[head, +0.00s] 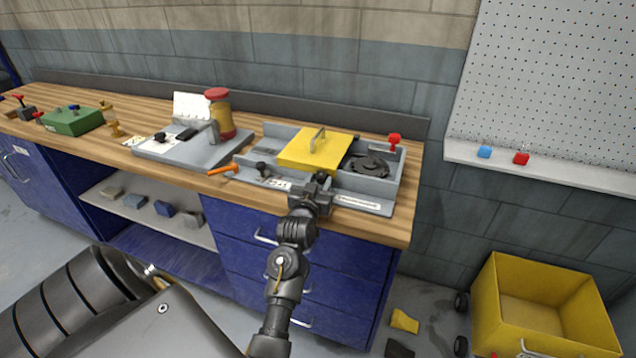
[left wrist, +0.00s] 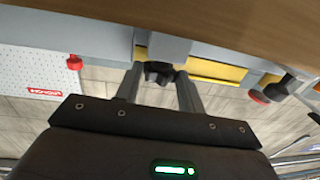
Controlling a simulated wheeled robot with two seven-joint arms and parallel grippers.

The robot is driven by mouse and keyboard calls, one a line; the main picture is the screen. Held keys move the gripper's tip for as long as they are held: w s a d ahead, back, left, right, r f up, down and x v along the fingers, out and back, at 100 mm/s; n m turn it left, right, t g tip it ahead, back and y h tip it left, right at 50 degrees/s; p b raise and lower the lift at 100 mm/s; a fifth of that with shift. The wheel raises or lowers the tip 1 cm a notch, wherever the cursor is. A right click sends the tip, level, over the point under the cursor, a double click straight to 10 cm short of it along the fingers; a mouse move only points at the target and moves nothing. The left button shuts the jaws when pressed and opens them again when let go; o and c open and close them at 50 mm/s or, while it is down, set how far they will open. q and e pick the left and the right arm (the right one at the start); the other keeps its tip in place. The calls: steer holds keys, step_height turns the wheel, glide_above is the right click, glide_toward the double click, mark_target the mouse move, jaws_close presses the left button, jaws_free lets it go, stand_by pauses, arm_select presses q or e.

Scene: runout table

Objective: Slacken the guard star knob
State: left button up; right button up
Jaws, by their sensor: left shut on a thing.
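The guard star knob (left wrist: 158,72) is a black lobed knob on the front of the grey machine, seen between my fingers in the left wrist view. My left gripper (left wrist: 160,88) is shut on it, one finger on each side. In the head view my left gripper (head: 316,186) is at the machine's front wall, and it mostly hides the knob. The yellow guard (head: 318,152), with a metal handle, lies over the middle of the grey machine (head: 385,188) and shows as a yellow strip in the left wrist view (left wrist: 215,72). My right gripper is not in view.
A red knob (head: 394,140) stands at the machine's back right, near a dark round part (head: 369,166). A black knob (head: 262,168) and an orange-handled tool (head: 222,169) are left of the guard. A red-lidded jar (head: 218,112) stands further left. A yellow cart (head: 540,300) is on the floor.

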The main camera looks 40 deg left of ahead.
arm_select(q)
steer(key=shift+r, duration=0.1)
steer(key=o, duration=1)
steer(key=shift+c, duration=0.2)
steer(key=b+v, duration=0.1)
steer(key=v, duration=0.6)
steer(key=shift+s, duration=0.2)
steer(key=shift+d, duration=0.1)
